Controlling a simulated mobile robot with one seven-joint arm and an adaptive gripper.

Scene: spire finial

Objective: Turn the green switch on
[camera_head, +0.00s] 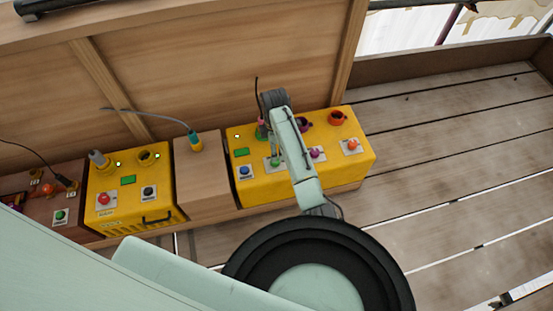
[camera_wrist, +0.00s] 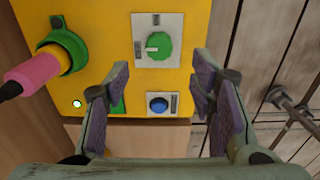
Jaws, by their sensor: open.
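The green switch (camera_wrist: 157,45) is a round green knob on a grey square plate on the yellow box. In the wrist view its pale pointer mark faces left. In the head view the green switch (camera_head: 275,162) shows on the box's front beside my arm, partly crowded by it. My gripper (camera_wrist: 152,92) is open and empty, with its two pads apart. In the wrist view the knob lies above the fingertips, between the lines of the two fingers. No contact with the knob shows.
A blue button (camera_wrist: 157,104) sits below the switch, between the fingers in the wrist view. A pink plug (camera_wrist: 35,72) is in a green socket at the left. A second yellow box (camera_head: 130,195) and a wooden block (camera_head: 205,175) stand left. The plank floor (camera_head: 455,150) at right is clear.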

